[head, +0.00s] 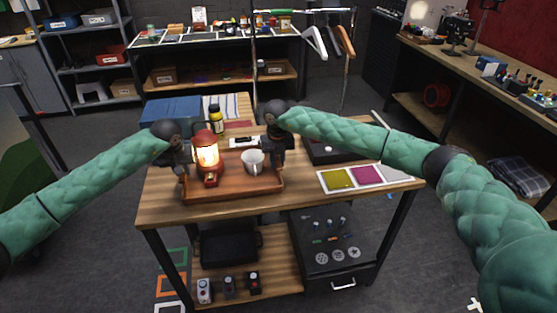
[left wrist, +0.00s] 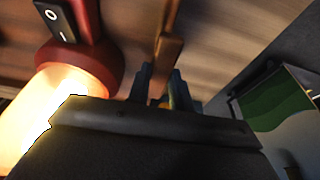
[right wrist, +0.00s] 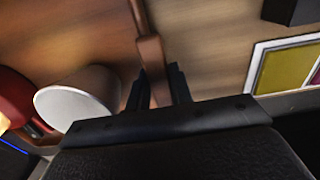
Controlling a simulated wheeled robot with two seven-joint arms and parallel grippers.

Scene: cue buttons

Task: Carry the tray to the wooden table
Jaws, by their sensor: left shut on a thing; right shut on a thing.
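The brown wooden tray (head: 235,190) is level over the left front part of a wooden-topped table (head: 310,200); I cannot tell whether it touches the top. On it stand a lit red lantern (head: 207,152) at the left and a white cup (head: 253,161) at the right, both upright. My left gripper (head: 182,166) is shut on the tray's left handle, which also shows in the left wrist view (left wrist: 168,50). My right gripper (head: 279,162) is shut on the right handle, also in the right wrist view (right wrist: 149,50).
A dark bottle with a yellow label (head: 216,121), a blue box (head: 172,110) and a striped cloth (head: 232,106) are behind the tray. Colour swatches (head: 352,177) lie at the right. A workbench (head: 470,62) stands along the right wall.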

